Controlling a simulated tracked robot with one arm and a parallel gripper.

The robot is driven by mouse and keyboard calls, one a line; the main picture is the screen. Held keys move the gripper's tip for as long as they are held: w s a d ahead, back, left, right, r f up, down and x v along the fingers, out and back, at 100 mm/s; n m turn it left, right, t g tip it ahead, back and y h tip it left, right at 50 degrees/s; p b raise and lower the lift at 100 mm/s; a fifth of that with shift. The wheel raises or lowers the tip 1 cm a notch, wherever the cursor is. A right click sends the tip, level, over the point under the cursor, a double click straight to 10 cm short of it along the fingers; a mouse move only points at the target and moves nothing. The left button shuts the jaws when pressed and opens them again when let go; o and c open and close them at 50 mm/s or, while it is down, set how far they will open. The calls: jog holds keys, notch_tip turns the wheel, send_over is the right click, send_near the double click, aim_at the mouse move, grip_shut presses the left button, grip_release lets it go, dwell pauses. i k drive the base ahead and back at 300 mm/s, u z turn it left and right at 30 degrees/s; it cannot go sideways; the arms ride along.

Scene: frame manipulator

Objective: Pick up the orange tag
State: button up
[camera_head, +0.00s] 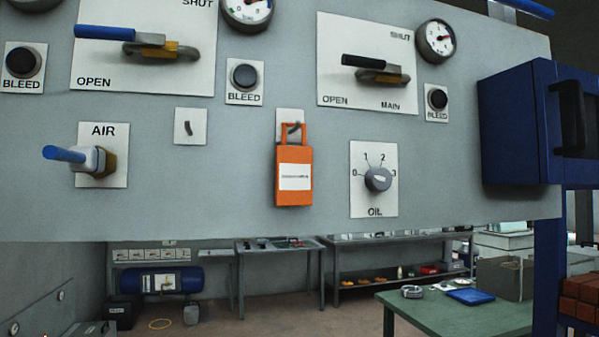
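The orange tag (294,190) hangs by its loop from a small hook (292,128) on the grey panel, near the middle of the head camera view. It hangs upright and has a white label with small print that I cannot read. Nothing touches the tag but the hook and perhaps the panel behind it. My gripper is not in view.
An empty hook (188,128) is left of the tag, and the OIL knob (378,179) is right of it. The blue-handled AIR valve (85,160) and several levers stick out from the panel. A blue cabinet (520,125) projects at right.

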aim_at(293, 163)
jog(key=i, duration=1)
jog(key=u, duration=0.45)
jog(key=k, duration=1.05)
jog(key=u, duration=0.5)
jog(key=i, duration=0.75)
